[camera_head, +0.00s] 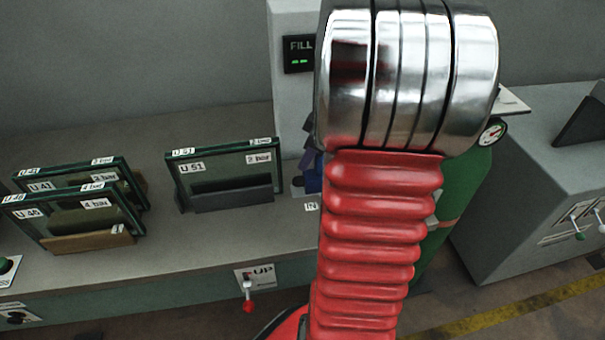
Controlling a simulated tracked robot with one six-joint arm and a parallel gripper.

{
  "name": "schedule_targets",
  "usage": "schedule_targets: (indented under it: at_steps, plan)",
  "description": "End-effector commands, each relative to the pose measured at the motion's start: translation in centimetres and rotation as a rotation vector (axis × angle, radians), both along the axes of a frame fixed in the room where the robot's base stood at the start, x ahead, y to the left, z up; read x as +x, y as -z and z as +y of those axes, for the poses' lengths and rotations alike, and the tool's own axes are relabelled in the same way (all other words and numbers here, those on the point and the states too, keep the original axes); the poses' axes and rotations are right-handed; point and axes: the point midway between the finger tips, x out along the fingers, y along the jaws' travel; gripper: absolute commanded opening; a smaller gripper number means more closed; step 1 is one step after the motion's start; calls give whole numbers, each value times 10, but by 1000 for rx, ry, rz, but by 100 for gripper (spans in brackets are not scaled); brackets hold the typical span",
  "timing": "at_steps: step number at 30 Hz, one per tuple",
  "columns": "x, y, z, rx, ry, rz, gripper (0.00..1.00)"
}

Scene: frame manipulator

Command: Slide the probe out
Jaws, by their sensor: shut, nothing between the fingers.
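No probe can be made out in the head view. My arm, with red bellows and a polished metal joint, fills the middle of the view and hides what lies behind it. My gripper cannot be seen. A grey FILL station with a small dark display (299,54) showing green marks stands just left of my arm. A dark blue part (312,172), partly hidden by my arm, sits at its foot beside an IN label (311,207); I cannot tell what it is.
A framed glass panel marked U 51 (226,170) stands upright on the bench (190,243). More panels (75,210) stand at left. A red-tipped UP lever (248,294) is on the bench front. A green cylinder (462,190) with a gauge (492,134) and a grey console (515,190) are right.

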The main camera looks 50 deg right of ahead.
Motion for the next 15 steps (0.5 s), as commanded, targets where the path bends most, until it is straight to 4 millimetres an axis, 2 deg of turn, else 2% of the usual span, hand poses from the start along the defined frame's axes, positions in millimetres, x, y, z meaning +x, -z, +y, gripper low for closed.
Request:
schedule_targets:
  at_steps: [15]
  plan:
    - [-8,0,-11,1,2,1,0]
